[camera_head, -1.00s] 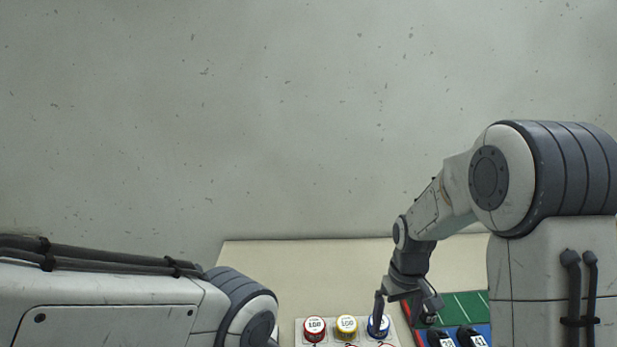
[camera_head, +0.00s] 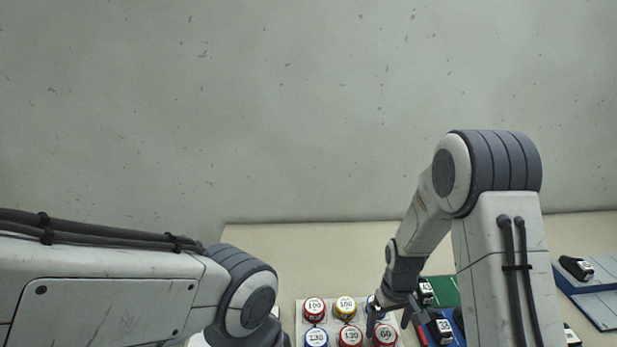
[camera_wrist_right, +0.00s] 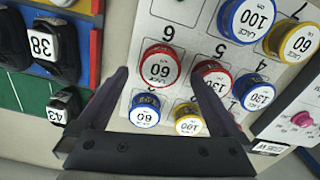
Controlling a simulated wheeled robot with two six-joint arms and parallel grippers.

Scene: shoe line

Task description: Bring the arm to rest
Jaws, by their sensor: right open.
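My right gripper (camera_head: 388,320) is over the right side of the white board of lace spools, fingers pointing down. In the right wrist view, it (camera_wrist_right: 160,82) is open and empty. A red spool marked 60 (camera_wrist_right: 160,66) shows between its fingers; a red spool marked 130 (camera_wrist_right: 212,76) is beside the right fingertip. I cannot tell the height above them. My left arm (camera_head: 120,300) enters from the left; its gripper is out of view.
The white board (camera_head: 331,323) carries several red, yellow and blue spools. A green, blue and red tray (camera_head: 445,291) with black shoes is right of it. A blue rack (camera_head: 597,308) with a black shoe (camera_head: 576,267) stands far right. Bare table lies behind.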

